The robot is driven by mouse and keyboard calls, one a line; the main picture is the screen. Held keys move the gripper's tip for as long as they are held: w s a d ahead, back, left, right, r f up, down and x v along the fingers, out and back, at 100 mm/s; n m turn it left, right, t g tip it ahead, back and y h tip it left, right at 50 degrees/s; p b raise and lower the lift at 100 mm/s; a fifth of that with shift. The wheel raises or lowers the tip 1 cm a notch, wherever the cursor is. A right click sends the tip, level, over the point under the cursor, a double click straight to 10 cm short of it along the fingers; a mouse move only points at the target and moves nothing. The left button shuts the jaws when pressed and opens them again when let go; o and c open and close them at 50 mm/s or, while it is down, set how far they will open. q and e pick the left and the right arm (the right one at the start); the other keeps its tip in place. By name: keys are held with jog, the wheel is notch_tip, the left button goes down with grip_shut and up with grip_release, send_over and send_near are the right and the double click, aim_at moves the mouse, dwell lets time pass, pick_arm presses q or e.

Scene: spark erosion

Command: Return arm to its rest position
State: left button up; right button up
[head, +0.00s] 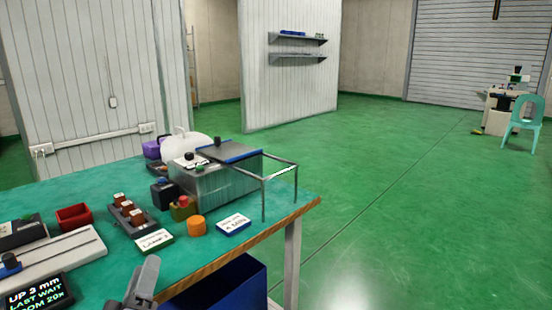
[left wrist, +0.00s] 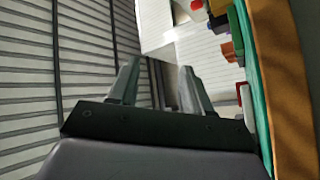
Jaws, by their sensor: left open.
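My left gripper (head: 141,282) is at the bottom of the head view, by the front edge of the green-topped table (head: 110,275). In the left wrist view its two grey fingers (left wrist: 157,82) stand apart with nothing between them. It is open and empty. In that view the table edge (left wrist: 275,90) runs down the right side, apart from the fingers. My right gripper is in neither view.
On the table are a clear-sided tank (head: 205,185), a tray of brown blocks (head: 128,218), a red bin (head: 74,216), an orange cylinder (head: 196,225) and label blocks (head: 154,240). A blue bin (head: 225,285) stands below the table. Green floor (head: 400,190) to the right is clear.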

pick_arm(q)
jog(key=s+d+f+m+g+h, duration=0.2)
jog(key=s+d+f+m+g, duration=0.15)
jog(key=s+f, duration=0.4)
jog(key=s+d+f+m+g+h, duration=0.1)
jog(key=s+d+f+m+g, duration=0.1)
jog(key=s+f+m+g, duration=0.5)
jog(key=s+d+f+m+g+h, duration=0.1)
jog(key=s+d+f+m+h, duration=0.3)
jog(key=f, duration=0.6)
notch_tip(320, 180, up, 10)
jog(key=s+a+n+y+p, duration=0.1)
jog(key=s+a+y+p, duration=0.1)
jog(key=p, duration=1)
jog(key=shift+a+f+y, duration=0.15)
jog(key=shift+a+y, duration=0.15)
jog(key=shift+y, duration=0.1)
